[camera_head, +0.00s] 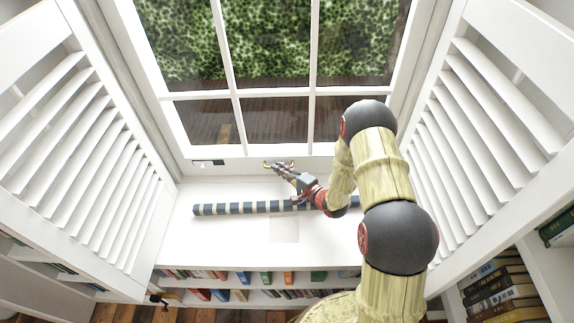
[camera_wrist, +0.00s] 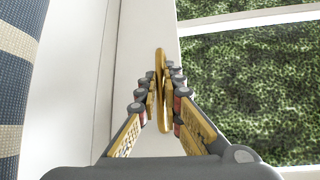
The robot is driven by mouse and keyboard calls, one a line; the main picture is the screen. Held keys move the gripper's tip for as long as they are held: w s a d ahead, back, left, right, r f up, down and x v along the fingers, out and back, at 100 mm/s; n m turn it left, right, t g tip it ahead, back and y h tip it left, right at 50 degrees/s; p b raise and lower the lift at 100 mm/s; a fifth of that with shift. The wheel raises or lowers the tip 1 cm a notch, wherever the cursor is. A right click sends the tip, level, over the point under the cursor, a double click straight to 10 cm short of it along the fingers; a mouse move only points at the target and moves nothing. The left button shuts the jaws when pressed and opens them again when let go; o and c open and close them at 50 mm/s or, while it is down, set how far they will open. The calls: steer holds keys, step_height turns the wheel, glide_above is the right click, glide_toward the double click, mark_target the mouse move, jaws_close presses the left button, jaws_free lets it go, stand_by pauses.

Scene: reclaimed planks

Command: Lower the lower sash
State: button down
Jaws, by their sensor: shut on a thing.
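The window's lower sash (camera_head: 241,153) is a white frame with dark, green-patterned panes, seen at the top middle of the head view. Its white rail also shows in the wrist view (camera_wrist: 155,25), beside the panes. My gripper (camera_head: 282,167) is at the sash's bottom rail. In the wrist view my gripper (camera_wrist: 161,88) has its fingers closed on both sides of a thin brass sash handle (camera_wrist: 162,55). The fingers hide part of the handle. I cannot tell whether a gap lies under the sash.
White louvred shutters stand open at left (camera_head: 90,150) and right (camera_head: 490,140). A dark-and-cream striped roll (camera_head: 245,208) lies across the white window seat (camera_head: 215,235), under my arm. Bookshelves (camera_head: 215,283) sit below. A small dark item (camera_head: 208,162) is near the rail's left end.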

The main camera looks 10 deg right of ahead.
steer(key=shift+f, duration=0.15)
steer(key=c, duration=2.2)
jaws_free()
steer(key=v, duration=1.2)
steer(key=shift+s, duration=0.2)
